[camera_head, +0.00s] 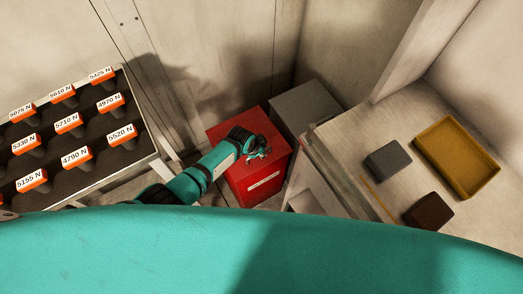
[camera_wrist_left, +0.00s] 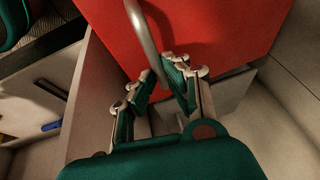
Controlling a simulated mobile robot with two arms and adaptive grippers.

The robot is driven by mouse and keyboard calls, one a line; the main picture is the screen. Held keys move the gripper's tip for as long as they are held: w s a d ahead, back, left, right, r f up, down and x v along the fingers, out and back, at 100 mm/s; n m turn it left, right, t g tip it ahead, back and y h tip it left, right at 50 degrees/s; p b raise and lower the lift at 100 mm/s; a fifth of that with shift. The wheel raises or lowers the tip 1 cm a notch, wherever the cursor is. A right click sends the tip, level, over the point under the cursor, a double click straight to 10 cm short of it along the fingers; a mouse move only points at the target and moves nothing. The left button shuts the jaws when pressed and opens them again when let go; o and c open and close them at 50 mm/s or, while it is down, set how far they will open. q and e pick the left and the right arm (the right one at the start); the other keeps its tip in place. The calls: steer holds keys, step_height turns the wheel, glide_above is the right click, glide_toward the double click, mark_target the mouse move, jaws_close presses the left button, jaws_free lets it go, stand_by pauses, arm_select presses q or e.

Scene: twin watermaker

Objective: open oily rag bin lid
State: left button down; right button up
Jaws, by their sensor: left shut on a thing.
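The red oily rag bin (camera_head: 262,186) stands on the floor in the head view, with a pale label on its front. Its red lid (camera_head: 222,131) looks closed, partly hidden by my left arm. My left gripper (camera_head: 258,155) is over the lid. In the left wrist view, my left gripper (camera_wrist_left: 166,75) is shut on a grey curved bar handle (camera_wrist_left: 143,35), which runs in front of the red surface (camera_wrist_left: 225,35). My right gripper is not in view.
A grey box (camera_head: 308,105) stands right behind the bin. To the right, a bench (camera_head: 350,140) holds a yellow tray (camera_head: 455,160), a grey block (camera_head: 388,160) and a brown block (camera_head: 429,211). A rack (camera_head: 150,150) of labelled orange-topped pieces is at left.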

arm_select(q)
steer(key=w+a+r+p, duration=0.1)
steer(key=w+a+r, duration=0.1)
steer(key=r, duration=0.3)
steer(key=w+a+r+g+h+p, duration=0.1)
steer(key=w+a+r, duration=0.2)
steer(key=r, duration=0.3)
steer(key=shift+w, duration=0.5)
steer(key=c, duration=1.6)
jaws_free()
steer(key=shift+o, duration=1.1)
steer(key=shift+w+f+g, duration=0.2)
steer(key=shift+f+g, duration=0.05)
steer(key=shift+g, duration=0.05)
steer(key=shift+s+d+r, duration=0.1)
steer(key=shift+d, duration=0.05)
